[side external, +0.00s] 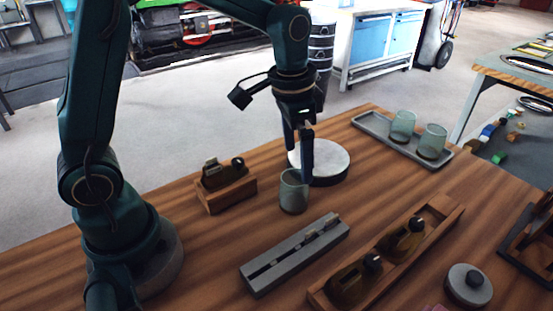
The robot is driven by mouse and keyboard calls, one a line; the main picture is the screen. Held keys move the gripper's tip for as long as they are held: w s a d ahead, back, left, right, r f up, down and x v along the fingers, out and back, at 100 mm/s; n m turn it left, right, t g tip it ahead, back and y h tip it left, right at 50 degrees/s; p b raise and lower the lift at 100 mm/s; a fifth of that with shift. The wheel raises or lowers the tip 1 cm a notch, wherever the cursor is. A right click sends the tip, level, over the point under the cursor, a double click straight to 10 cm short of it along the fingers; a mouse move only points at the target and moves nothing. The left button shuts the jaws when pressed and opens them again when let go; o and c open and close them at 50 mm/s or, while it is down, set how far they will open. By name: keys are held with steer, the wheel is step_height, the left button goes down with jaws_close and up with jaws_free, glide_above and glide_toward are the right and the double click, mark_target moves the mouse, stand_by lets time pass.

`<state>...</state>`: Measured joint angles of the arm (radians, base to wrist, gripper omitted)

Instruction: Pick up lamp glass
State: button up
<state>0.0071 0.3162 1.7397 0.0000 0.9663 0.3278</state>
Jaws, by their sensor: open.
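A translucent green-grey lamp glass (293,192) stands upright on the wooden table, near its middle. Two similar glasses, one on the left (403,125) and one on the right (432,142), stand on a grey tray (374,128) at the back right. My gripper (298,168) points down over the single lamp glass, with its fingers apart. The nearer finger reaches down beside the glass's right rim, and the other finger ends higher, behind it. I cannot tell whether either finger touches the glass.
A round white-topped disc (333,160) lies just behind the gripper. A wooden block (228,196) with a dark fitting stands left.

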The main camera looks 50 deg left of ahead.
mark_target(294, 190)
steer(key=shift+g, duration=0.7)
step_height(294, 190, down, 4)
steer(key=shift+s+f, duration=0.15)
steer(key=shift+f, duration=2.4)
steer(key=c, duration=1.4)
steer(key=shift+c, duration=0.2)
steer(key=shift+r, duration=0.1)
